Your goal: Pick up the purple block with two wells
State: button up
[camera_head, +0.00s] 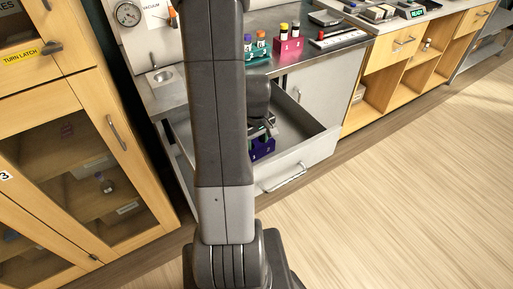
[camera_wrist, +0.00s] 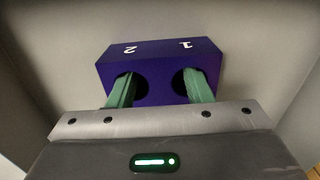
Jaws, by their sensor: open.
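The purple block (camera_wrist: 158,62) has two dark round wells and the white marks 1 and 2. It sits in an open grey drawer (camera_head: 305,152), and part of the block (camera_head: 262,149) shows in the head view below my gripper. My gripper (camera_wrist: 159,78) is open, with its two green fingers spread apart. In the wrist view each fingertip overlaps one well, the left finger at the well by 2 and the right at the well by 1. I cannot tell how deep the tips reach. My arm hides part of the drawer in the head view.
The drawer's walls surround the block, with bare floor around it. Above, the counter holds a teal rack (camera_head: 258,50) and a pink rack (camera_head: 289,46) with capped vials. A wooden cabinet (camera_head: 85,150) stands at the left. The floor (camera_head: 400,190) at the right is clear.

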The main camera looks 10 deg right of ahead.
grip_shut()
dwell(0.4)
